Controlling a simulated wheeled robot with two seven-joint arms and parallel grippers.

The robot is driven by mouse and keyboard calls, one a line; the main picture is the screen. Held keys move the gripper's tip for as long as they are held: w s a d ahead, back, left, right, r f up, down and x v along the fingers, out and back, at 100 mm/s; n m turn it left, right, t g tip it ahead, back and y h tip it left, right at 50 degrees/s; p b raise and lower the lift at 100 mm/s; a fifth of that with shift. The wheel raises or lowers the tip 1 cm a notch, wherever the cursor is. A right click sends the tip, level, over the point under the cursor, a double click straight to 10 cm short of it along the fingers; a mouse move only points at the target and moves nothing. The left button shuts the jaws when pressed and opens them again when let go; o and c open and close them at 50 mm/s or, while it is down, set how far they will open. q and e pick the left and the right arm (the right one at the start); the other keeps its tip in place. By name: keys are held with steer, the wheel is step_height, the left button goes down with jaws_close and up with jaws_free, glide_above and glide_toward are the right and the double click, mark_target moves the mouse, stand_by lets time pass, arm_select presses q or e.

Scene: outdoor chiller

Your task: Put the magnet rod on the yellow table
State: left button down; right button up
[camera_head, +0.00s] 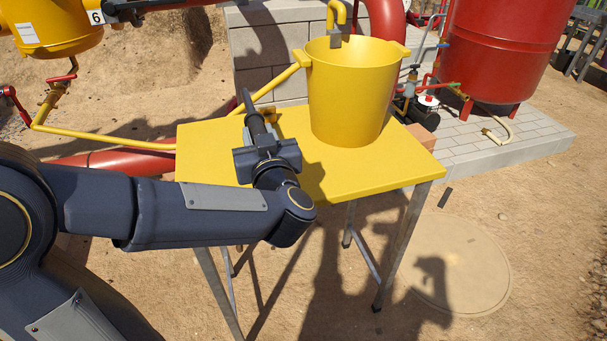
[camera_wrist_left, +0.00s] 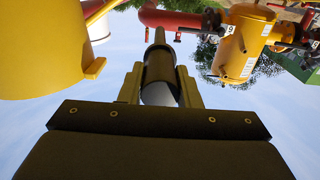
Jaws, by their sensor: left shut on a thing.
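The yellow table (camera_head: 225,155) stands in the middle of the head view, its top tilted in the picture. My left gripper (camera_head: 258,140) is over the left part of the tabletop. It is shut on the magnet rod (camera_head: 251,108), a dark rod with a narrow far end that points away from me. In the left wrist view the rod (camera_wrist_left: 160,70) sits between the two fingers. I cannot tell whether the rod touches the tabletop. My right gripper is not in view.
A large yellow bucket (camera_head: 350,95) stands on the right half of the table and shows in the left wrist view (camera_wrist_left: 45,50). A yellow pipe (camera_head: 100,141) runs to the left behind the table. A red tank (camera_head: 500,50) stands at the back right. The tabletop's front is bare.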

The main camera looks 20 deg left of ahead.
arm_select(q)
steer(key=b, duration=0.3)
glide_above(305, 185)
steer(key=f, duration=0.6)
steer(key=shift+s+a+f, duration=0.1)
steer(key=shift+a+f, duration=0.2)
steer(key=shift+a, duration=0.05)
steer(key=shift+d+f, duration=0.25)
steer(key=shift+f, duration=0.2)
steer(key=shift+d+f+b, duration=0.15)
steer(key=shift+f+b, duration=0.7)
steer(key=shift+f, duration=0.7)
